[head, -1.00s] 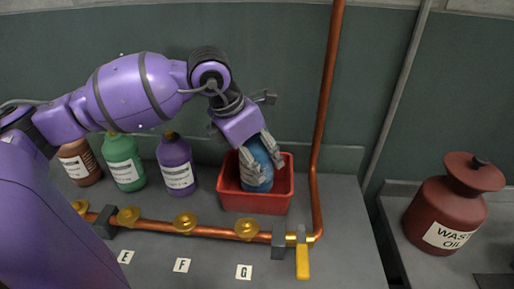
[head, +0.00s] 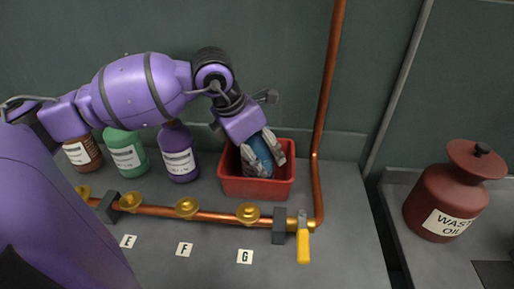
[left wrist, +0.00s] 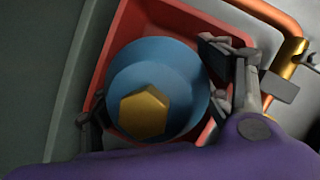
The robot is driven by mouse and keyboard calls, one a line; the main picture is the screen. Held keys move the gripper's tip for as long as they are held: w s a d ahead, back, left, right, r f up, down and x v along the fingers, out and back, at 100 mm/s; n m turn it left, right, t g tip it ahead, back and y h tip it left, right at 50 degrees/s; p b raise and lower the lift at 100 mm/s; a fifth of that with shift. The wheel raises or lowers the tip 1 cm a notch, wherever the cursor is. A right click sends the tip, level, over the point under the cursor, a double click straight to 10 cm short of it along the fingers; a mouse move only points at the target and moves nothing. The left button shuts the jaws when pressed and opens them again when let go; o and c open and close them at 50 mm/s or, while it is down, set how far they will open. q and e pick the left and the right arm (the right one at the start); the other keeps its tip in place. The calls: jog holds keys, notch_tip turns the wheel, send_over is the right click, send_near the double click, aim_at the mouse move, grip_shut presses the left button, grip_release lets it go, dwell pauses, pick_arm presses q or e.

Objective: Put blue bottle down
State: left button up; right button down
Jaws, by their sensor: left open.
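The blue bottle (head: 262,152) stands inside the red bin (head: 257,188) on the grey counter. In the left wrist view the blue bottle (left wrist: 186,83) shows from above with its gold hexagonal cap (left wrist: 143,112), inside the red bin (left wrist: 118,38). My left gripper (head: 262,168) is open, with its fingers on either side of the bottle and reaching down into the bin. In the wrist view its fingers (left wrist: 160,110) lie beside the bottle. The bottle's base is hidden by the bin wall. My right gripper is not in view.
Purple (head: 180,160), green (head: 127,158) and brown (head: 84,155) bottles stand left of the bin. A copper pipe (head: 220,217) with gold fittings and a yellow-handled valve (head: 303,245) runs in front. A waste oil jar (head: 440,205) stands at the right.

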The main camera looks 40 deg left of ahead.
pick_arm(q)
jog(key=p+v, duration=0.1)
jog(key=v, duration=1.1)
